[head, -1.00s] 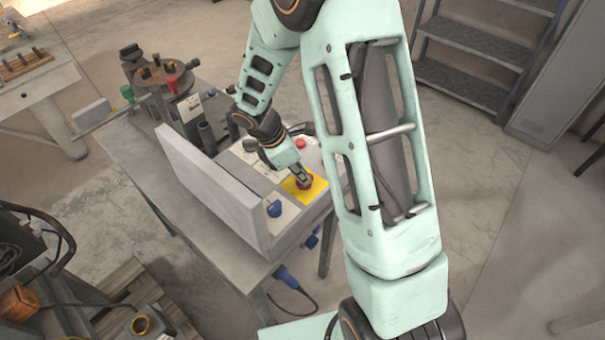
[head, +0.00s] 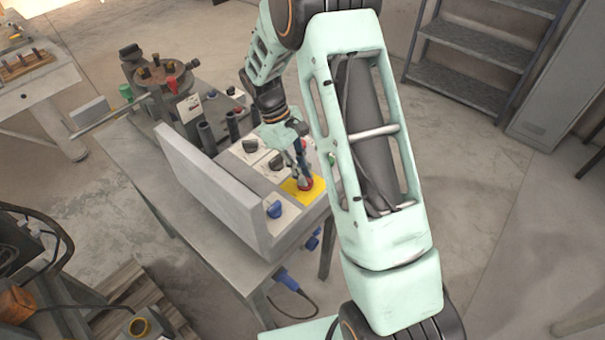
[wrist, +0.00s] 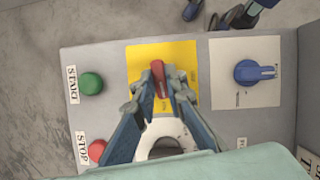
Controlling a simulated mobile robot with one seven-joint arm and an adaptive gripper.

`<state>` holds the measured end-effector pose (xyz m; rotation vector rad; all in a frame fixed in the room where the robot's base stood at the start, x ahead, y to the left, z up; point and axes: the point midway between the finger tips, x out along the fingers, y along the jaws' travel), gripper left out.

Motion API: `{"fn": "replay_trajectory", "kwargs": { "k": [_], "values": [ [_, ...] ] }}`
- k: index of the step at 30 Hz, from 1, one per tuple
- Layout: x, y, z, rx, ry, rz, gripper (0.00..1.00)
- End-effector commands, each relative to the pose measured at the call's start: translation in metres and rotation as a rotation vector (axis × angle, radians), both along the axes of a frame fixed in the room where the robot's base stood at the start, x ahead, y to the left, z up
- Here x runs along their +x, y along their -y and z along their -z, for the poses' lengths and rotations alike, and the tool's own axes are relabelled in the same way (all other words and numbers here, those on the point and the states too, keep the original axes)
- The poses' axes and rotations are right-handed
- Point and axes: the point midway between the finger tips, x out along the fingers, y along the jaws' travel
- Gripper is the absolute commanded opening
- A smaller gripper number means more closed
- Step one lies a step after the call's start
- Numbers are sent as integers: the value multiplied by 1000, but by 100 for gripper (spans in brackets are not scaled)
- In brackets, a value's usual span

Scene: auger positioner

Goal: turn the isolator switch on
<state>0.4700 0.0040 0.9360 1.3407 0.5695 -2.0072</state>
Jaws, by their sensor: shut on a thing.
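The isolator switch is a red handle (head: 305,184) on a yellow plate (head: 317,188) at the front part of the grey control box. In the wrist view the red handle (wrist: 158,72) points up the picture, with the yellow plate (wrist: 146,54) around it. My gripper (head: 301,176) comes down over it from above. In the wrist view the two blue fingers of my gripper (wrist: 161,88) close in on either side of the handle and hold it. The fingers cover part of the handle and the lower plate. The on and off marks are too small to read.
A blue knob (wrist: 255,72) sits on a white plate beside the yellow one. A green START button (wrist: 91,83) and a red STOP button (wrist: 97,150) lie on the other side. A tall grey panel (head: 205,185) stands along the control box's left side.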

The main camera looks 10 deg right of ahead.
Motion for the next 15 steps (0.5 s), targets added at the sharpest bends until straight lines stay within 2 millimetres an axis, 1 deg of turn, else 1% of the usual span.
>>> {"fn": "replay_trajectory", "kwargs": {
  "k": [6, 15],
  "values": [
    [1, 0, 1, 1, 0, 116, 0],
    [1, 1, 0, 0, 0, 185, 0]
  ]
}}
